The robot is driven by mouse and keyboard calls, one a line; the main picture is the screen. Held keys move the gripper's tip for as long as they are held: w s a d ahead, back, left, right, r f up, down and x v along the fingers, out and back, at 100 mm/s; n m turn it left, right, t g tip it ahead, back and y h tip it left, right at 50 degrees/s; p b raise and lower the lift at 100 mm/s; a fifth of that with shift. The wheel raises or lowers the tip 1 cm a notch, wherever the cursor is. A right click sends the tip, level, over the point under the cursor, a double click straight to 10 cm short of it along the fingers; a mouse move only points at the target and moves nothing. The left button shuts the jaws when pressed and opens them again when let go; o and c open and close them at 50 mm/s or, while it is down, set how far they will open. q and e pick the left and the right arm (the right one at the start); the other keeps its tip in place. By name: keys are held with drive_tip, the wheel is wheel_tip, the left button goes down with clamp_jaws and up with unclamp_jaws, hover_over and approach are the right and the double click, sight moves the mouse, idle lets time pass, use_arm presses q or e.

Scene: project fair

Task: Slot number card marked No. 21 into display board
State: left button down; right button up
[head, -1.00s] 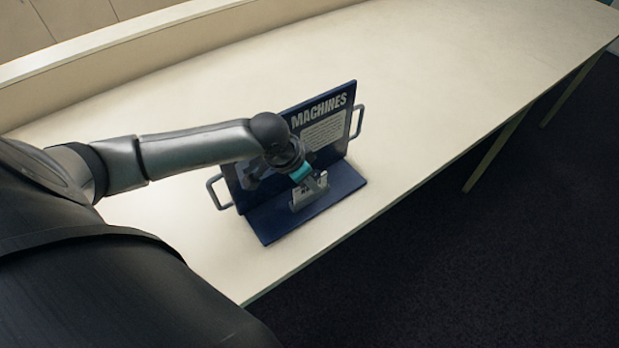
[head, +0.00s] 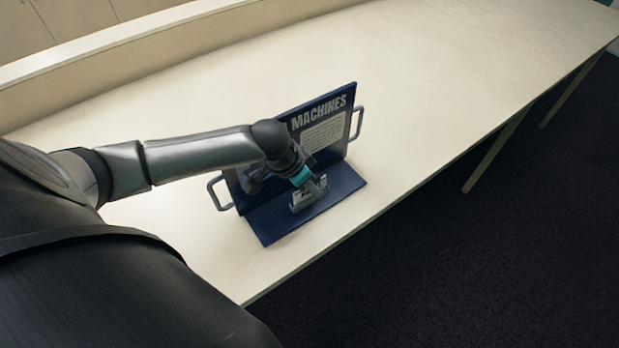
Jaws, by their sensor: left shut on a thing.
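The display board (head: 345,117) stands on the table with a dark blue upright panel, a heading ending in "MACHINES" and a flat blue base (head: 340,183) in front. A small grey card holder (head: 299,208) sits on that base. The white number card (head: 303,197) is at the holder, its lower edge apparently within it; how deep it sits is unclear and its print is too small to read. My left gripper (head: 313,186) is shut on the card from above. My left arm and gripper hide the left part of the panel. My right gripper is not in view.
The board has a grey handle on each side, the right one (head: 357,123) and the left one (head: 218,193). The pale table (head: 430,90) is clear around it. The table's front edge runs close to the board's base, with dark floor (head: 480,260) beyond.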

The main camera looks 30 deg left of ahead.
use_arm(q)
drive_tip(key=shift+f, duration=0.1)
idle(0.3)
drive_tip(key=c, duration=0.8)
unclamp_jaws()
drive_tip(key=shift+o, duration=0.2)
drive_tip(key=shift+r+p, duration=3.8)
drive_tip(key=shift+p, duration=0.7)
